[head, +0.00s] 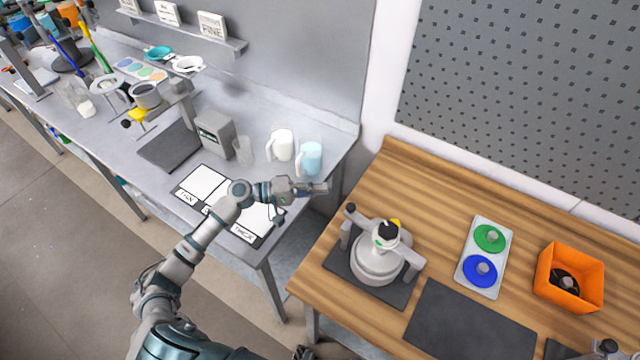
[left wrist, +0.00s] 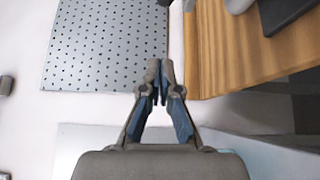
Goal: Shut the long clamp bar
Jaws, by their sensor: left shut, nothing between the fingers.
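The drum agitator (head: 376,262), a white round machine with a black knob on top, stands on a dark mat on the wooden bench. A grey upright arm with a dark end (head: 350,215) stands at its left, and a grey bar (head: 408,262) slopes at its right. I cannot tell for sure which is the long clamp bar, or whether it is shut. My left gripper (head: 318,188) is shut and empty, left of and apart from the agitator, over the gap between the benches. In the left wrist view its fingertips (left wrist: 160,72) meet. My right gripper is not in view.
A grey tray (head: 493,225) with green and blue discs and an orange bin (head: 569,278) stand right of the agitator. A dark mat (head: 470,325) lies bare in front. Two pitchers (head: 282,146) stand near the grey bench's end. A pegboard wall (head: 530,90) rises behind.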

